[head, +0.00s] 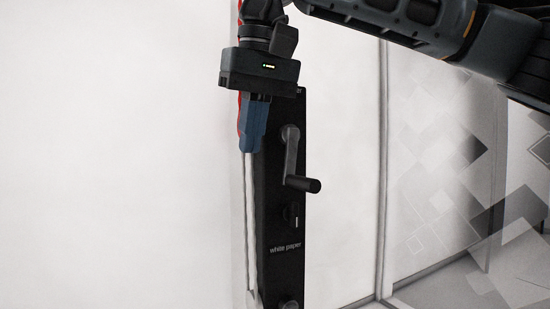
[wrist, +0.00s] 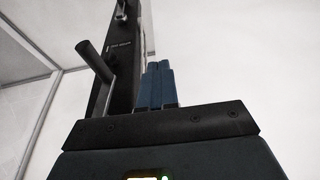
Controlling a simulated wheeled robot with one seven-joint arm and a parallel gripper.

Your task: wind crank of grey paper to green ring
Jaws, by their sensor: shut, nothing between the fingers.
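My gripper (head: 250,148) points down with its blue fingers together and nothing between them. It is just left of a tall black panel that carries cranks. A grey crank (head: 291,155) with a black handle (head: 303,185) is on the panel, right of my fingers and apart from them. The label below it reads "white paper"; the label above is mostly hidden by my gripper, so I cannot read it. In the wrist view my closed fingers (wrist: 157,68) are beside the panel, and a crank handle (wrist: 95,60) is to their left. No green ring shows.
The black panel (head: 279,225) stands against a pale wall. A second crank (head: 289,304) is partly cut off at its bottom. A red strip (head: 240,112) and a pale vertical edge (head: 250,210) run along its left. A patterned glass partition (head: 440,180) is at the right.

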